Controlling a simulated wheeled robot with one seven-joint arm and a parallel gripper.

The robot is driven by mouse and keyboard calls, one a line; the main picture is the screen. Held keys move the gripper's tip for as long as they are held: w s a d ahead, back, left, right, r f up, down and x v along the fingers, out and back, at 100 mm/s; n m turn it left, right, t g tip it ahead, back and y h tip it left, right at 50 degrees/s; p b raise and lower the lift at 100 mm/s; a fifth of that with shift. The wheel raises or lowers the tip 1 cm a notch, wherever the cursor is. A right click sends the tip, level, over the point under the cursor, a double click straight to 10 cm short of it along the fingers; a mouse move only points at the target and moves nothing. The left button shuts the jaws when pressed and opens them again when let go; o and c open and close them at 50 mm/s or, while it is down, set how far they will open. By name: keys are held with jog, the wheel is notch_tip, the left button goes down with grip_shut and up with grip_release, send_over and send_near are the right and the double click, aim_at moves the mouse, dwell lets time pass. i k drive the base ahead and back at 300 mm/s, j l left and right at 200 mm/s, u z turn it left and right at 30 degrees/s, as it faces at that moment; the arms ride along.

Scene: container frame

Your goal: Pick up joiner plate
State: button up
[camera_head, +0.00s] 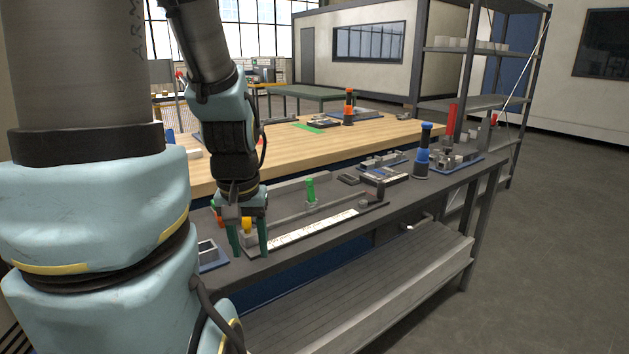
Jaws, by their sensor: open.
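My gripper (249,244) is over the left end of the dark grey bench, pointing down. Its two green fingers are apart, and no held part shows between them. A yellow piece (247,224) shows just behind the fingers, and an orange piece shows beside them; whether they touch the gripper I cannot tell. I cannot single out the joiner plate with certainty. A small dark block (348,179) and a flat tray with pale pieces (384,176) lie to the right of the gripper, too small to make out clearly.
A blue-black upright tool (423,152) and a red-handled one (449,128) stand farther right. A wooden table (385,131) is behind. A lower shelf (350,290) is empty.

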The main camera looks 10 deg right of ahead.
aim_at(434, 155)
jog(key=i+l+u, duration=0.1)
jog(key=l+u, duration=0.25)
jog(key=l, duration=0.65)
jog(key=l+u, duration=0.35)
jog(key=l, duration=0.65)
jog(key=k+l+u, duration=0.1)
jog(key=l+u, duration=0.3)
jog(key=l, duration=0.6)
jog(key=l+u, duration=0.15)
jog(key=l, duration=0.25)
jog(key=k+l+u, duration=0.15)
jog(key=l, duration=0.3)
jog(key=l+u, duration=0.1)
jog(key=l, duration=0.3)
jog(key=k+l+u, duration=0.15)
jog(key=l, duration=0.25)
jog(key=l+u, duration=0.15)
jog(key=l, duration=0.25)
jog(key=k+l+u, duration=0.15)
jog(key=l, duration=0.25)
jog(key=k+l+u, duration=0.15)
jog(key=l, duration=0.2)
